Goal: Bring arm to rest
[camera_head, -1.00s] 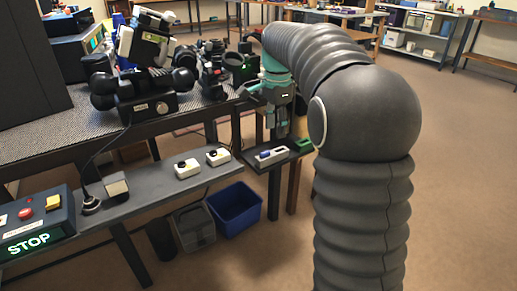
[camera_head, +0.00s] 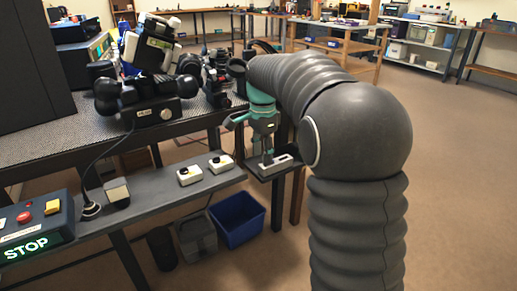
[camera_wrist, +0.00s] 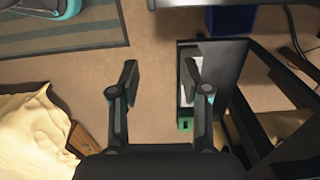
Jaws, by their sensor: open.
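My gripper (camera_head: 266,155) is at the end of my grey ribbed arm, in front of a small dark side shelf in the head view. It also shows in the wrist view (camera_wrist: 161,76), with its two fingers well apart. In the wrist view the right finger overlaps the edge of the dark shelf (camera_wrist: 226,62). A pale tray (camera_wrist: 186,85) and a small green block (camera_wrist: 186,124) lie there close to that finger. Whether the fingers touch anything is unclear.
A workbench (camera_head: 55,147) with optical gear stands left. A lower ledge (camera_head: 148,205) carries two white button boxes (camera_head: 190,175) and a STOP panel (camera_head: 30,228). A blue bin (camera_head: 238,218) and a grey bin (camera_head: 197,237) stand on the floor. Open floor lies to the right.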

